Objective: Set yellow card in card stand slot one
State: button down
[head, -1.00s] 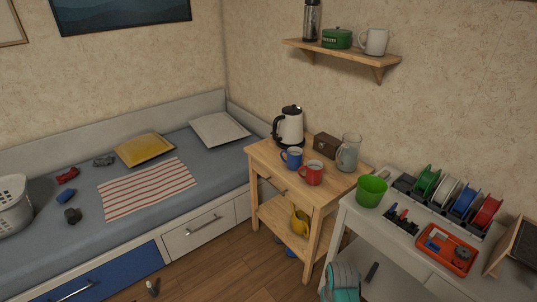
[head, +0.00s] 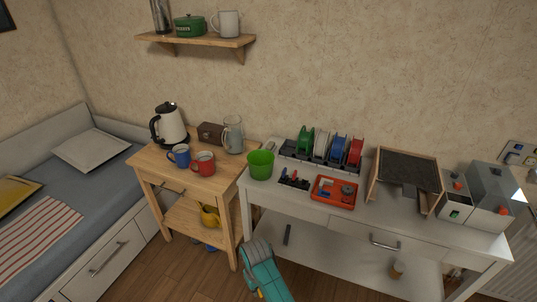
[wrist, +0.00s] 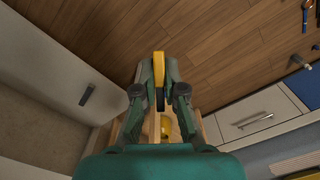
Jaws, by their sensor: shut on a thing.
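In the wrist view my gripper (wrist: 159,82) is shut on a thin yellow piece, seen edge-on, which looks like the yellow card (wrist: 159,65). It is held above the wooden floor, apart from any furniture. In the head view only a teal part of my arm shows at the bottom, and the card is out of sight. I cannot clearly make out a card stand. A small black holder (head: 293,181) with red and blue items sits on the white table (head: 330,219), too small to identify.
On the white table are a green cup (head: 260,165), a spool rack (head: 292,158), an orange tray (head: 334,191), a dark slanted board (head: 408,169) and a grey machine (head: 480,195). A wooden cart (head: 147,161) with mugs and a kettle (head: 170,125) stands left, beside the bed (head: 95,205).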

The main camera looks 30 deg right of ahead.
jog(key=w+d+r+m, duration=0.5)
jog(key=w+d+r, duration=0.6)
jog(key=w+d, duration=0.1)
jog(key=w+d+r+m, duration=0.2)
jog(key=w+d+r, duration=0.1)
jog(key=d+r, duration=0.5)
jog(key=w+d+r+m, duration=0.3)
jog(key=d+r, duration=0.5)
jog(key=shift+w+d, duration=0.3)
jog(key=shift+d, duration=0.05)
jog(key=shift+r, duration=0.1)
